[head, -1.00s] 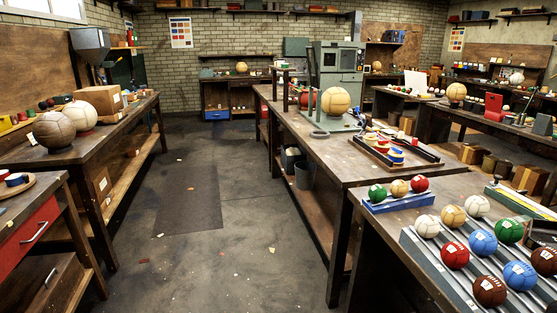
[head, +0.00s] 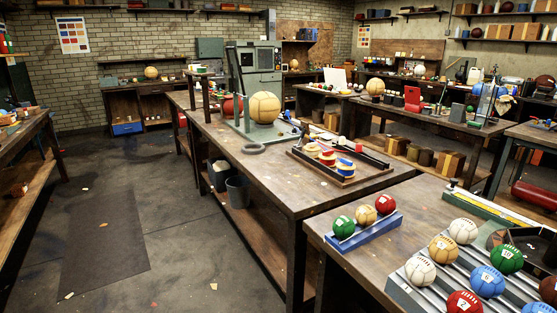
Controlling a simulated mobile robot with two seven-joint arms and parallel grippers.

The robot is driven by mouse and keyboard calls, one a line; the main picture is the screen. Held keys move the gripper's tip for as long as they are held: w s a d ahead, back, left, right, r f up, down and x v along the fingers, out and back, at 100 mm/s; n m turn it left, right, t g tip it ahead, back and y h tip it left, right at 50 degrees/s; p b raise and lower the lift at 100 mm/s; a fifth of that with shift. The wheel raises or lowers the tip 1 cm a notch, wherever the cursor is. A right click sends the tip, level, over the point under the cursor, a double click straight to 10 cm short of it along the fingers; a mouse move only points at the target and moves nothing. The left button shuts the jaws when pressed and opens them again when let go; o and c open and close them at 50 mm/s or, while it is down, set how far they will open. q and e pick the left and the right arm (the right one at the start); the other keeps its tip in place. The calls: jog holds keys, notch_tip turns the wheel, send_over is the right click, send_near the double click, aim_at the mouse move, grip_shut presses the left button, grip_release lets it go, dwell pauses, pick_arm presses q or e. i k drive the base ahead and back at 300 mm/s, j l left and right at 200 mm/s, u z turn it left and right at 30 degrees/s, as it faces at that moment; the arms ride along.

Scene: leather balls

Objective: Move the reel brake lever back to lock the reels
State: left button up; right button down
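I cannot make out a reel brake lever or any reels in the head view. A grey-green machine (head: 257,72) with a dark window stands at the far end of the middle bench (head: 255,165). A large tan ball (head: 264,108) sits in front of it on a grey-green base. On the right, a machine with upright posts (head: 487,103) stands on a back bench, too small to read in detail. Neither of my grippers is in view.
A near bench carries a grooved rack (head: 405,296) of numbered balls and a blue stand (head: 362,233) with three small balls. A tray (head: 345,180) of colored pieces lies on the middle bench. Open floor with a dark mat (head: 105,240) is on the left; a bucket (head: 238,192) stands under the bench.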

aim_at(304, 131)
jog(key=i+j+z, duration=0.3)
jog(key=j, duration=0.3)
jog(key=i+j+z, duration=0.3)
jog(key=j, duration=0.4)
jog(key=i+j+u, duration=0.35)
jog(key=i+l, duration=0.05)
jog(key=i, duration=0.05)
